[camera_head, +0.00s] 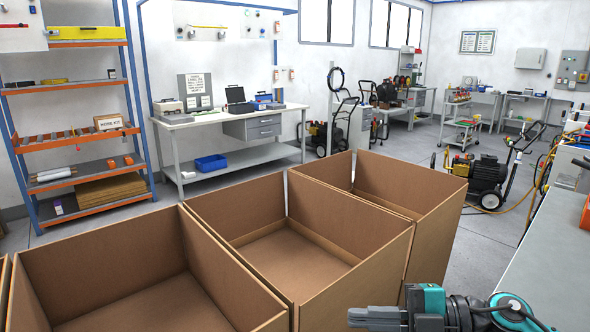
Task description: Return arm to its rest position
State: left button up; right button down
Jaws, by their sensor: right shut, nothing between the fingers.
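My right gripper (374,318) shows at the bottom right, at the end of my teal and black arm. Its grey fingers are together, point left, and hold nothing. It is in front of the near edge of the middle open box in the picture. My left arm and gripper are not in the picture.
Empty open cardboard boxes stand in a row: the near one (100,252), the middle one (240,208) and the far one (395,173). A grey table (553,262) is at the right. A pressure washer (480,176) stands on the floor behind. An orange shelf (75,137) and workbench (215,121) line the wall.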

jog(key=s+d+f+m+t+h, duration=0.1)
jog(key=d+f+m+t+h, duration=0.3)
jog(key=f+m+t+h, duration=1.2)
jog(key=s+d+f+m+g+y, duration=0.1)
jog(key=s+d+f+m+g, duration=0.1)
jog(key=s+f+m+g, duration=0.6)
jog(key=s+f, duration=0.2)
jog(key=s, duration=0.1)
jog(key=shift+s+d+m+y, duration=0.2)
jog(key=shift+d+m+y, duration=0.1)
